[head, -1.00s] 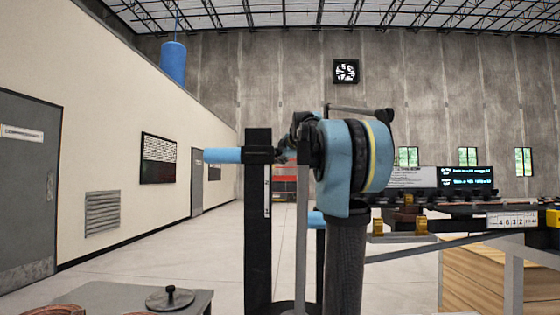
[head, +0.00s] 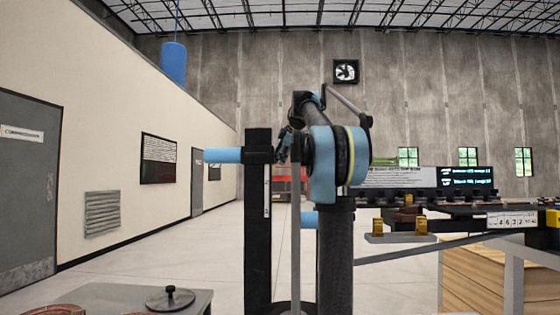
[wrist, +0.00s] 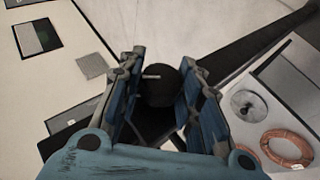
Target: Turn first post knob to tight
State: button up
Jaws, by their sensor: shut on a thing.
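The knob (wrist: 160,88) is a dark round piece with a short pale mark on its face. It sits between the two blue-padded fingers of my gripper (wrist: 160,70) in the wrist view. The fingers are closed on its sides. In the head view my gripper (head: 284,146) is small and mostly hidden by my arm, beside the top of a black upright post (head: 258,215) with a pale scale strip. The knob cannot be made out there. A dark bar (wrist: 250,48) runs to the upper right in the wrist view; I cannot tell if it is the post.
A grey table (head: 130,296) at lower left carries a metal disc (head: 170,298) and copper coils, also seen as a coil (wrist: 287,148) in the wrist view. A bench (head: 470,225) with yellow blocks and a wooden crate (head: 480,270) stand at right. Floor between is clear.

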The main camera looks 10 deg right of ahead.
jog(key=shift+w+r, duration=0.1)
jog(key=shift+r, duration=0.05)
jog(key=o, duration=1)
jog(key=v, duration=1.1)
jog(key=shift+s+d+r, duration=0.15)
jog(key=shift+s+r, duration=0.05)
jog(key=shift+s, duration=0.1)
